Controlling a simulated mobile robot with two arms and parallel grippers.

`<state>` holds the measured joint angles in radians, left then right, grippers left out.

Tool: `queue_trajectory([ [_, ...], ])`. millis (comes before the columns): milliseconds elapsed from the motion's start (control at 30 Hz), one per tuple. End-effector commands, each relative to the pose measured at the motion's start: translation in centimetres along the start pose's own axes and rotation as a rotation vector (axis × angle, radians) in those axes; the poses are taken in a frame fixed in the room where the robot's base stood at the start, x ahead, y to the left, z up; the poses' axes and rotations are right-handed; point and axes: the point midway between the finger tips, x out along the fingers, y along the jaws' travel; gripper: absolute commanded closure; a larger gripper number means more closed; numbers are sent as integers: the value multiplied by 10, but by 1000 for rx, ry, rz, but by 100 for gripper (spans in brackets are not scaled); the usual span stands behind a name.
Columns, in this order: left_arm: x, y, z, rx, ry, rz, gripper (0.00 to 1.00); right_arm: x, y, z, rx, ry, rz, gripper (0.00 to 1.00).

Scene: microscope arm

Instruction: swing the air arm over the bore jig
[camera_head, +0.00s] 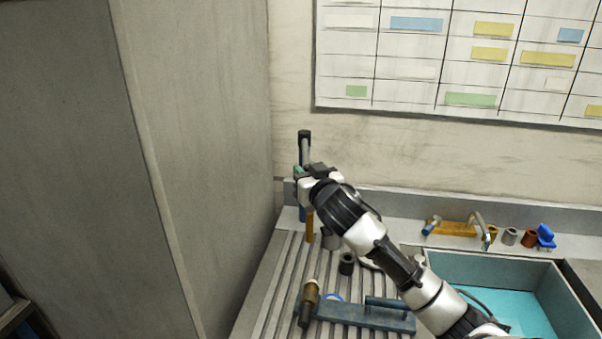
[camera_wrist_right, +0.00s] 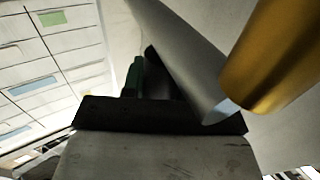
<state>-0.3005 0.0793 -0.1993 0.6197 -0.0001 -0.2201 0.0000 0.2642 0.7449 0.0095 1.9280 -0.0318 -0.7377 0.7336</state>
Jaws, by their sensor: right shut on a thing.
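My right gripper (camera_head: 306,174) is at the upright post with a black top (camera_head: 304,137), at the back left of the ribbed bench. It is shut on a part there that I take to be the air arm; the jaws and my wrist hide most of it. An orange-brown rod (camera_head: 310,226) points down just below the gripper. In the right wrist view a large brass cylinder (camera_wrist_right: 275,60) and a grey curved part (camera_wrist_right: 185,55) are close by. A blue-grey plate with a bar (camera_head: 355,315), possibly the bore jig, lies at the front. My left gripper is not in view.
A brass-and-dark cylinder (camera_head: 309,300) stands at the plate's left end, with a dark ring (camera_head: 347,264) behind it. A teal-floored tray (camera_head: 510,259) is at right. An orange block (camera_head: 455,229) and small cylinders are behind. A tall grey panel (camera_head: 205,130) bounds the left.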

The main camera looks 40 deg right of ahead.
Motion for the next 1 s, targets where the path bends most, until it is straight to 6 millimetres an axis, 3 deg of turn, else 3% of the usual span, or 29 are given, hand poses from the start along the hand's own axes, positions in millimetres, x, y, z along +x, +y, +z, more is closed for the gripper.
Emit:
queue_trajectory([
  [33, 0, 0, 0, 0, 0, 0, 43, 0, -1, 0, 0, -1, -1, 100],
  [67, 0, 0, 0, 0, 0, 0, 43, 0, -1, 0, 0, -1, -2, 68],
  [200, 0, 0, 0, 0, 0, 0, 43, 0, -1, 0, 0, 0, -2, 47],
  [500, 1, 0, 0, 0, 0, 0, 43, -1, -1, 0, 0, 1, -2, 45],
  [633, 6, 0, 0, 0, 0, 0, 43, -10, -1, 2, 1, 1, -2, 45],
  [1000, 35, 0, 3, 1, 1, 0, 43, -77, -1, 4, 0, 2, -4, 45],
])
